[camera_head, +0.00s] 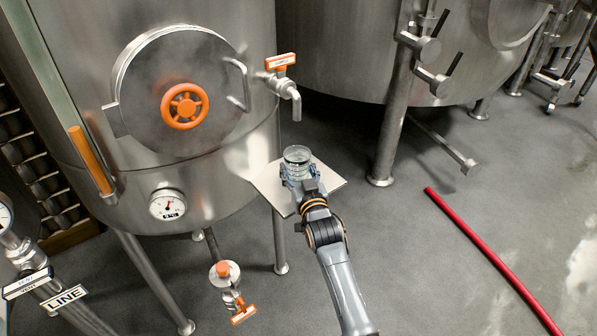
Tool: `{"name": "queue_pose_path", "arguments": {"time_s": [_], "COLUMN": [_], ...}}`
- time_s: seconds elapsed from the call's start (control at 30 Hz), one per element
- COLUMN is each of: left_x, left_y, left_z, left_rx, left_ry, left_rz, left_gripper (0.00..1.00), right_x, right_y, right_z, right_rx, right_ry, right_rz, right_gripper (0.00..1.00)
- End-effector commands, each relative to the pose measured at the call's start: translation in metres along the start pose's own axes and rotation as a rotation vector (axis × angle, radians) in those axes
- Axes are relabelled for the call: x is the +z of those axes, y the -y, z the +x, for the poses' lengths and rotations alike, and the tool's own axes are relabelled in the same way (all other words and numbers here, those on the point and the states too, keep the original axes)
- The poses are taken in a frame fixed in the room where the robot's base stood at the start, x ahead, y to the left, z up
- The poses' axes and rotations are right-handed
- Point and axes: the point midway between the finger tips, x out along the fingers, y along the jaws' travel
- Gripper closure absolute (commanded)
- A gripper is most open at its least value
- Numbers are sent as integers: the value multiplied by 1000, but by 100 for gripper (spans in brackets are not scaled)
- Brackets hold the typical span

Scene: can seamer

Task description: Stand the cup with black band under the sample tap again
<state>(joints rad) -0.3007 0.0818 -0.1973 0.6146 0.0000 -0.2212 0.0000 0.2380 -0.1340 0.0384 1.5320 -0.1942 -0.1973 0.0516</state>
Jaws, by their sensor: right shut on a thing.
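A clear cup (297,155) is upright in the fingers of my right gripper (298,172), which is shut on it. A dark line shows near its top, but the lower part is hidden by the gripper. The cup is over a pale square plate (328,184); I cannot tell whether its base touches it. The sample tap (283,84) with an orange handle is on the tank wall above. Its bent spout (296,106) ends a little above the cup, with a gap between. My left gripper is not in view.
The steel tank (80,60) has a round door with an orange wheel (185,106) and a dial (168,204). A lower orange-handled valve (226,280) hangs below. A red hose (490,258) lies on the floor at right. A tank leg (388,130) stands behind right.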

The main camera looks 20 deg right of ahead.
Motion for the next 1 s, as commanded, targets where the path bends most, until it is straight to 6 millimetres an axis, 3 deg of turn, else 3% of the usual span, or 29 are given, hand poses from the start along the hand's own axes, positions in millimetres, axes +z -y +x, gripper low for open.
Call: {"name": "queue_pose_path", "arguments": {"time_s": [0.17, 0.2, 0.3, 0.67, 0.87, 1.0], "left_x": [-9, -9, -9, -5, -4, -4], "left_y": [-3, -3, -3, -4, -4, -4], "left_z": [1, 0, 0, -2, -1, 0], "left_rx": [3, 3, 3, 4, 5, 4], "left_ry": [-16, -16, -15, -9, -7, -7], "left_rz": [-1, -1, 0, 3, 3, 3], "left_gripper": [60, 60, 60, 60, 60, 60], "right_x": [3, 3, 2, -1, 1, 2], "right_y": [0, 0, 0, 0, 0, 0], "right_z": [0, 0, 0, 0, -28, -60], "right_rx": [0, 0, 0, 0, 1, 0], "right_ry": [3, 3, 2, 1, 3, 3], "right_rz": [0, 0, 0, 0, 0, 1], "right_gripper": [86, 39, 23, 23, 23, 23]}}
